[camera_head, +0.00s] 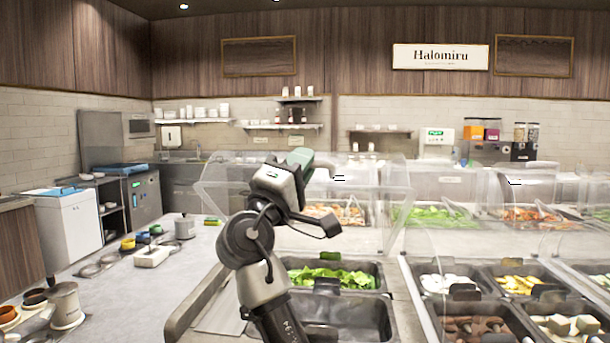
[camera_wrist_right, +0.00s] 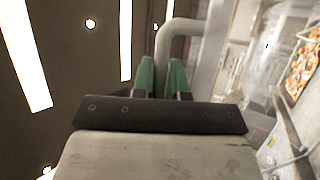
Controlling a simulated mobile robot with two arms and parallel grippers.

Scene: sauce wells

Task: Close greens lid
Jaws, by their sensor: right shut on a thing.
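A clear lid (camera_head: 375,185) stands raised behind the front left wells. Leafy greens (camera_head: 330,276) lie in the dark well below it, uncovered. My right gripper (camera_head: 303,158), with green fingers, is up at the lid's upper edge and is shut on the lid's pale handle (camera_head: 325,164). The exact contact between fingers and handle is partly hidden. My left gripper is not in view.
An empty-looking dark well (camera_head: 350,318) lies in front of the greens. More wells with toppings (camera_head: 515,282) and clear covers stand to the right. A grey counter (camera_head: 130,290) on the left holds a canister (camera_head: 66,305) and small pots.

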